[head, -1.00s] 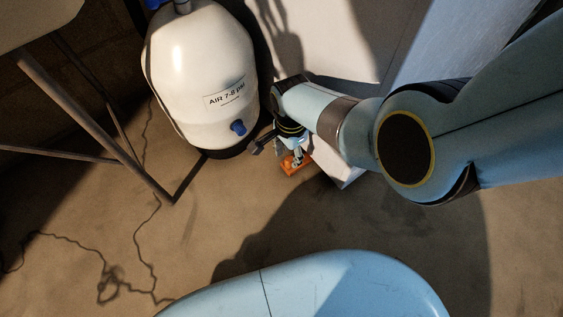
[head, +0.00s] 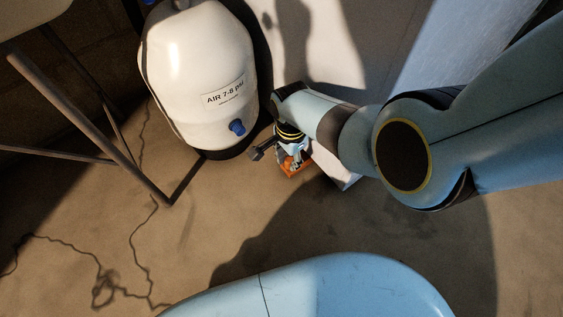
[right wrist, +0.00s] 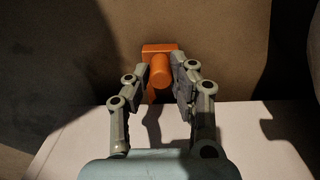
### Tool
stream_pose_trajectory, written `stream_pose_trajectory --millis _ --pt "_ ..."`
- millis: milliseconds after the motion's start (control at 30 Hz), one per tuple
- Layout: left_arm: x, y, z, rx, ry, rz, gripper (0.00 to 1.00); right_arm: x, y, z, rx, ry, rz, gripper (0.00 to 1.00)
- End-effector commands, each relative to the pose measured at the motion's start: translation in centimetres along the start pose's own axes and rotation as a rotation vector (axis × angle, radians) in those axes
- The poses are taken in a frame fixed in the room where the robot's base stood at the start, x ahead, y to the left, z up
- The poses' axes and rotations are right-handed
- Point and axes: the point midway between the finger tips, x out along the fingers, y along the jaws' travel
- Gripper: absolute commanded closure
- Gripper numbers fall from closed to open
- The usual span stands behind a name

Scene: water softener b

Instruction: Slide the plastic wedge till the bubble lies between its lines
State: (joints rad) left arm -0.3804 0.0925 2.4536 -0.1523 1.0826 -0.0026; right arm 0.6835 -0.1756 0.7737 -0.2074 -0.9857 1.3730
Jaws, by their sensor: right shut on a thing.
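The plastic wedge (head: 296,166) is a small orange piece low by the near corner of a white box, partly hidden under my right gripper (head: 291,155). In the right wrist view the orange piece (right wrist: 160,47) has a flat block and a round knob that stands between the fingers. My right gripper (right wrist: 163,78) is shut on this knob, with a finger at each side. No bubble or level lines can be made out in either view. My left gripper is not in view.
A white tank (head: 200,70) with a pressure label and blue valve stands left of the gripper. The white box (head: 338,168) is close on the right. A table leg (head: 95,130) and a dark cord (head: 140,240) are at left. The front floor is clear.

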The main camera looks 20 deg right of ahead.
Motion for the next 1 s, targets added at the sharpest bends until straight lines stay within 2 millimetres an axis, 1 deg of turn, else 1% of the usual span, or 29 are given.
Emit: stream_pose_trajectory --millis 233,500,633,667,700,833,867,1000 --pt "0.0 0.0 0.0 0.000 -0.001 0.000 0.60 -0.1 -0.1 0.4 0.000 -0.001 -0.003 1.00" --pt "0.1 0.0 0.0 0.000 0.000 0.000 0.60 -0.1 -0.2 2.2 0.000 -0.002 -0.004 1.00" --pt "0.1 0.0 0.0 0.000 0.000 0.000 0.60 -0.1 -0.2 2.6 0.000 -0.002 -0.004 1.00" --pt "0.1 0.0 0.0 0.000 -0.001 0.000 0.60 -0.1 -0.2 2.6 0.001 -0.001 -0.004 0.76" --pt "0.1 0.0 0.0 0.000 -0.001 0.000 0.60 -0.1 -0.2 2.5 0.001 -0.001 -0.004 0.71" --pt "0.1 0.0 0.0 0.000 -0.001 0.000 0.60 -0.1 -0.2 2.5 0.001 -0.001 -0.003 0.54" --pt "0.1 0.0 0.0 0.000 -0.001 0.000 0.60 -0.1 -0.1 2.5 0.000 -0.001 -0.003 0.51" --pt "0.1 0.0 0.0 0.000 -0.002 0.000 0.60 -0.1 -0.1 2.5 0.000 0.000 -0.002 0.51"
